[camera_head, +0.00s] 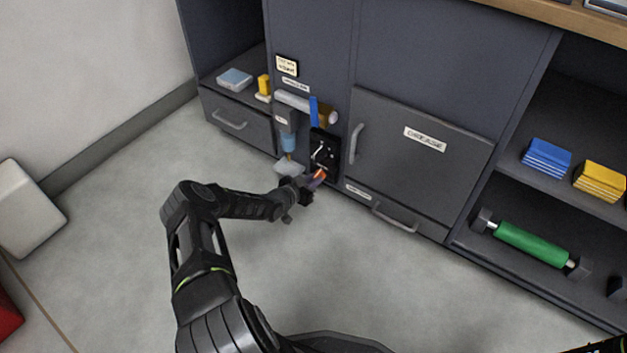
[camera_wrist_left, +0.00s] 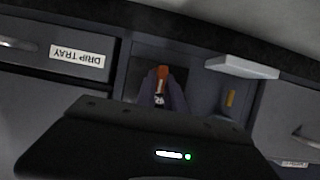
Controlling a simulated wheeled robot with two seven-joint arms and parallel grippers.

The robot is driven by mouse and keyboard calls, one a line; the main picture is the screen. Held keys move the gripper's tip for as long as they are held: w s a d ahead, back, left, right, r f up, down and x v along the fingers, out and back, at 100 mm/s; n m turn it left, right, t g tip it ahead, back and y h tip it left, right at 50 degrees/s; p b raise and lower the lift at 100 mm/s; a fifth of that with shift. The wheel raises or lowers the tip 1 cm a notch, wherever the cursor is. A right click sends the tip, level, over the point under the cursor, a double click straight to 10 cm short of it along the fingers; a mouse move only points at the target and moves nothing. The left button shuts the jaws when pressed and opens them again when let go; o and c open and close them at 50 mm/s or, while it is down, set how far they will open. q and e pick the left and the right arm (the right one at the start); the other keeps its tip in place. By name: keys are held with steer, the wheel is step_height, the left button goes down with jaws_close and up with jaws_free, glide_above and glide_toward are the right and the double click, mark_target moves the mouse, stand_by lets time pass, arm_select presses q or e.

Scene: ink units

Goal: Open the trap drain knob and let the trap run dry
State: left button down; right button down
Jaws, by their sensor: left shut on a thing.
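My left gripper (camera_head: 312,183) is low at the cabinet front, below a black panel (camera_head: 325,148) with a pale lever. It is shut on a small orange knob (camera_head: 320,173). In the left wrist view the orange knob (camera_wrist_left: 161,74), with a marked band below it, sits between the fingers (camera_wrist_left: 163,95). A clear bluish trap bowl (camera_head: 289,142) hangs under a grey body to the left of the panel. A pale tray or cup (camera_head: 289,166) is below the bowl. The water level in the bowl is too small to tell. My right gripper is out of view.
A blue lever (camera_head: 314,110) and a pale horizontal cylinder (camera_head: 303,105) are above the panel. The GREASE door (camera_head: 424,160) with its handle is shut to the right. A green roller (camera_head: 530,243) and blue and yellow stacks sit on right shelves. The floor in front is clear.

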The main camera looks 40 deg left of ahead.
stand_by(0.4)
arm_select(q)
steer(key=shift+d+f+m+t+y+b, duration=0.2)
steer(key=shift+m+t+y+b, duration=0.25)
steer(key=shift+m+y, duration=1.3)
steer(key=shift+d+f+m+t+y+b, duration=0.15)
steer(key=shift+m+t+y+b, duration=0.4)
steer(key=shift+m, duration=2.15)
steer(key=shift+d+f+m+t+y+b, duration=0.1)
steer(key=shift+f+m+t+y+b, duration=0.25)
steer(key=shift+m+y, duration=1.45)
steer(key=shift+r+m+h, duration=0.2)
steer(key=shift+m+h, duration=0.3)
steer(key=shift+m, duration=0.05)
